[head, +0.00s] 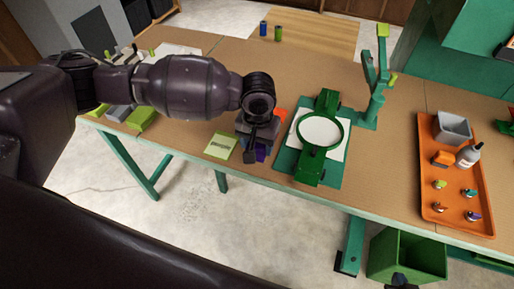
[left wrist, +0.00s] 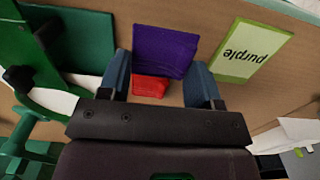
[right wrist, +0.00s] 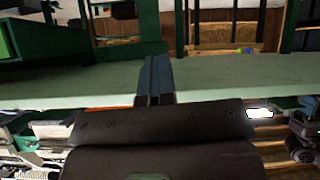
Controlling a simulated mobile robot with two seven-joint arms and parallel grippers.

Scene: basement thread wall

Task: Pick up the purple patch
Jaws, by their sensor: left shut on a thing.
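The purple patch (left wrist: 165,50) is between the two fingers of my left gripper (left wrist: 160,80) in the left wrist view, and the fingers are shut on it. In the head view the left gripper (head: 252,152) is low over the table's front part, with a bit of the purple patch (head: 261,153) showing beside it. A red patch (left wrist: 150,87) shows below the purple one, close to the palm. A green-edged card reading "purple" (left wrist: 252,52) lies beside the gripper. My right gripper (right wrist: 155,75) has its fingers together, with nothing seen between them.
A green hoop frame (head: 309,174) stands on a green mat (head: 283,161) just right of the left gripper. An orange tray (head: 434,208) with a bottle (head: 468,155) and small items is at the right. A green bin (head: 407,257) stands below the table edge.

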